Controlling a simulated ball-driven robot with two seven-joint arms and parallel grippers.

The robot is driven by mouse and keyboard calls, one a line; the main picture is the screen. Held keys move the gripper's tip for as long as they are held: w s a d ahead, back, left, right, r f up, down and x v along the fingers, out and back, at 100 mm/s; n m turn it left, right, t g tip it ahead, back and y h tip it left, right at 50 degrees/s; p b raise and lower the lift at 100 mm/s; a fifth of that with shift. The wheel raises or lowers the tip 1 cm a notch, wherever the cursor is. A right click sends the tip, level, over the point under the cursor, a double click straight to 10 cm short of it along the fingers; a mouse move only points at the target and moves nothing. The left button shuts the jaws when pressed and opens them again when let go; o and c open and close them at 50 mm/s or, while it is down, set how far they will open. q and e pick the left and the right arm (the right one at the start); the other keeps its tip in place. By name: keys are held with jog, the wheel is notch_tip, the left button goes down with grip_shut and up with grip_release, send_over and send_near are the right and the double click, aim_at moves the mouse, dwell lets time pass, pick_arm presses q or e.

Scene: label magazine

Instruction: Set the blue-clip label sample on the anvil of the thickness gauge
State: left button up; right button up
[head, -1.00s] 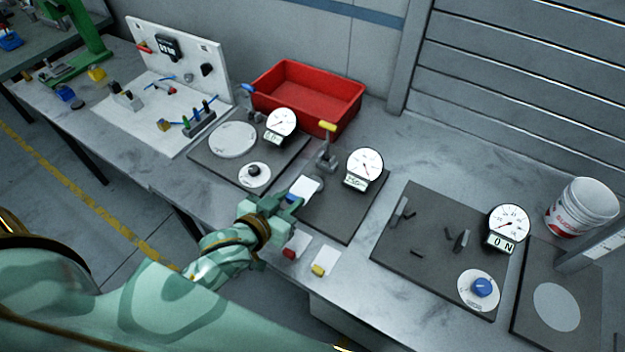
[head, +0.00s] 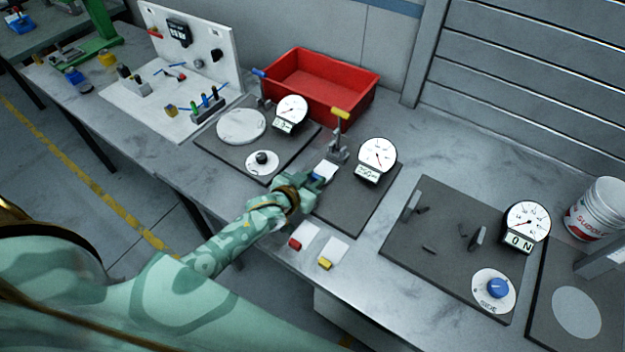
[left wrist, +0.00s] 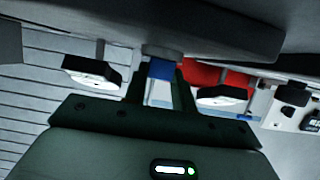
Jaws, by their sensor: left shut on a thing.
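My left gripper (head: 312,183) is shut on the blue-clip label sample (head: 326,169). The white label points away from the gripper, toward the foot of the thickness gauge (head: 338,150) with the yellow lever. In the left wrist view the blue clip (left wrist: 161,69) shows between the fingers, near a round grey part (left wrist: 162,51) of the gauge. The fingers hide much of the clip in the head view. I cannot tell whether the label touches the anvil. My right gripper is not in view.
A dial readout (head: 378,154) stands right of the gauge. Red-clip (head: 304,238) and yellow-clip (head: 334,252) samples lie at the table's front. Behind is a red bin (head: 345,98). A dark plate with a round disc (head: 241,125) is to the left, another instrument plate (head: 450,225) to the right.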

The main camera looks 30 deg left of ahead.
pick_arm(q)
jog(key=shift+f, duration=0.1)
jog(key=o, duration=0.9)
jog(key=shift+o, duration=0.2)
jog(key=shift+r, duration=0.2)
jog(key=p+v, duration=0.2)
jog(key=v, duration=1)
jog(key=shift+f, duration=0.1)
